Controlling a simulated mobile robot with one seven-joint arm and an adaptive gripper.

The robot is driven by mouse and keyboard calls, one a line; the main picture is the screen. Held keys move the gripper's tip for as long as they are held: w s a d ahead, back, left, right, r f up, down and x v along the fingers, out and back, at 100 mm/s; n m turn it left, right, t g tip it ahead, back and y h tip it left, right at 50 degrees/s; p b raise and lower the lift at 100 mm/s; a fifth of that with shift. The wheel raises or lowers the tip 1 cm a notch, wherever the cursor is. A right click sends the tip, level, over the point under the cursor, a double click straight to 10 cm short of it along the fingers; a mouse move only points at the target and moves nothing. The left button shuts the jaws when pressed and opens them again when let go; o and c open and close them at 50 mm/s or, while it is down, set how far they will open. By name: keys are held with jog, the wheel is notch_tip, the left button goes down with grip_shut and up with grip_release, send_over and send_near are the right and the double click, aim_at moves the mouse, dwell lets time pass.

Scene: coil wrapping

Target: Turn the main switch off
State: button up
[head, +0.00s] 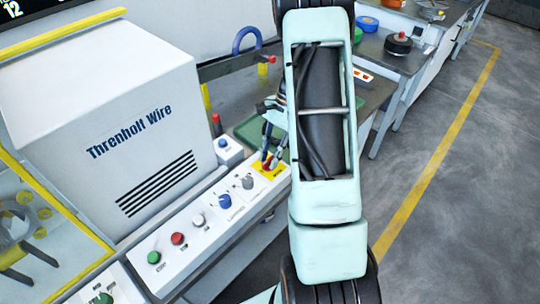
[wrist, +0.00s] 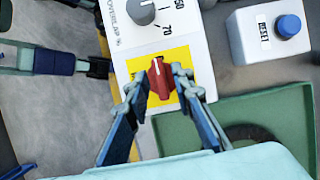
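The main switch is a red rotary knob (wrist: 160,79) on a yellow plate (wrist: 136,66) at the end of the white control panel. Its white mark points roughly up in the wrist view; I cannot read any on or off label. The yellow plate also shows in the head view (head: 270,171), partly covered by the fingers. My gripper (wrist: 161,86) is open, with one fingertip on each side of the red knob. A gap shows beside the knob, so the fingers appear not to be closed on it. In the head view my gripper (head: 268,157) is over the plate, partly hidden by my arm.
The control panel (head: 185,262) carries green, red, white, blue and grey controls. A grey dial (wrist: 142,11) is just beyond the switch. A reset box with a blue button (wrist: 288,25) and a green tray (wrist: 195,135) lie close to the right. The large machine cover (head: 120,110) stands behind the panel.

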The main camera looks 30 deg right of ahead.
jog(key=v, duration=1.2)
dwell(0.5)
